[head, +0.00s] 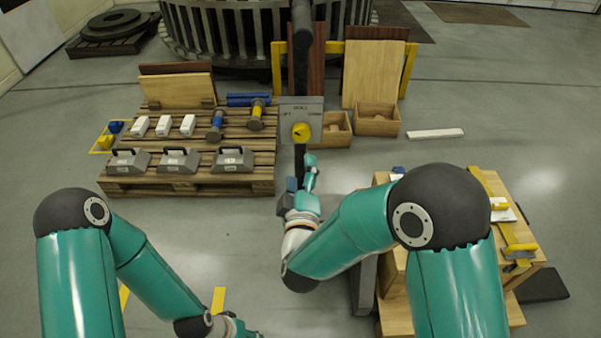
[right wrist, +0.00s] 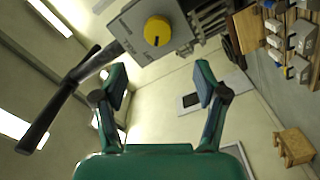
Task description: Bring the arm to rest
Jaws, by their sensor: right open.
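My right gripper (head: 303,188) is held out in front of me in the head view, just below a grey control box (head: 315,105) with a yellow knob (head: 301,131). In the right wrist view the gripper (right wrist: 160,78) is open, with nothing between its two fingers. The box (right wrist: 140,35) and knob (right wrist: 157,31) show beyond the fingertips, apart from them. My left arm hangs low at the left; only a small part of its gripper end (head: 235,328) shows at the bottom edge, too cut off to tell its state.
A wooden pallet (head: 190,185) at left carries grey weights, white blocks and blue-and-yellow tools. A wooden bench (head: 520,232) is at right, close to my right arm. Grey floor between pallet and bench is open.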

